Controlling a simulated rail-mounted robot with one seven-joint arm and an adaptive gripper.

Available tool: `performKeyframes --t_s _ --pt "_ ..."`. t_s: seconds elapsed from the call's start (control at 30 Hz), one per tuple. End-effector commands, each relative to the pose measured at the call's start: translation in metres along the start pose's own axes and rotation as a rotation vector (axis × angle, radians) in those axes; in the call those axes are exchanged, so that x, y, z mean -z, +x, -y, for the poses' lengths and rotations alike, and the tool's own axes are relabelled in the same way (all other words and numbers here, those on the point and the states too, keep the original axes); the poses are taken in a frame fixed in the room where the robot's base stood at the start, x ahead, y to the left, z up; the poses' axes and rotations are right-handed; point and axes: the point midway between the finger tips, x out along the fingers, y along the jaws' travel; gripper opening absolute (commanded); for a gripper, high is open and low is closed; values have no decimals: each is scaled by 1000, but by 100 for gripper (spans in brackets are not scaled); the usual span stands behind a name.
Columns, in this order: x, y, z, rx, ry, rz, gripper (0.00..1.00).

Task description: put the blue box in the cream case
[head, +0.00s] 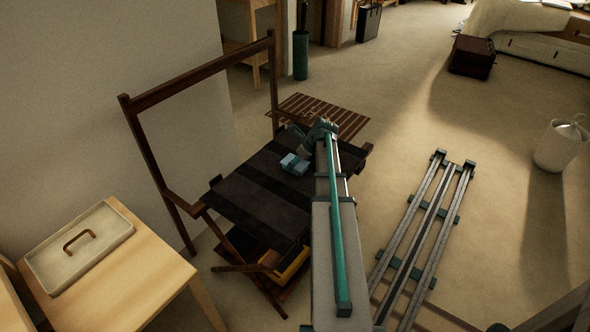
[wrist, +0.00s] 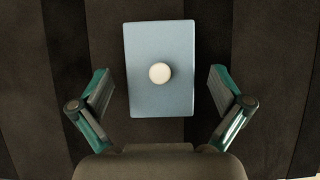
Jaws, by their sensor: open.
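The blue box (head: 294,164) lies on the dark striped seat of a folding chair (head: 262,200). In the wrist view the blue box (wrist: 150,105) is a light blue rectangle with a round cream knob on top. My gripper (wrist: 161,88) is open above it, one finger off each long side, with gaps on both sides. In the head view my gripper (head: 306,147) is small and partly hidden by my arm. A flat cream piece with a brass handle (head: 80,245) lies on a wooden table at the left; I cannot tell whether it is the cream case or its lid.
The chair's wooden back frame (head: 152,160) rises beside the seat. A yellow item (head: 292,264) shows below the seat. The wooden table (head: 130,275) stands at the lower left. A slatted wooden piece (head: 325,113) is behind the chair. A white bin (head: 560,147) and open floor are at the right.

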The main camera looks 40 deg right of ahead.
Motion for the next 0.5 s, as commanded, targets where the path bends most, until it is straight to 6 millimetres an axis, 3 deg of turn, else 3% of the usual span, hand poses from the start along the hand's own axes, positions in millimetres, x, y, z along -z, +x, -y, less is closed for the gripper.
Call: performKeyframes --t_s 0.1,0.37,0.5 --pt "0 15 1 -1 0 0 100" --pt "0 18 0 0 0 0 100" --pt "0 18 0 0 0 0 78"
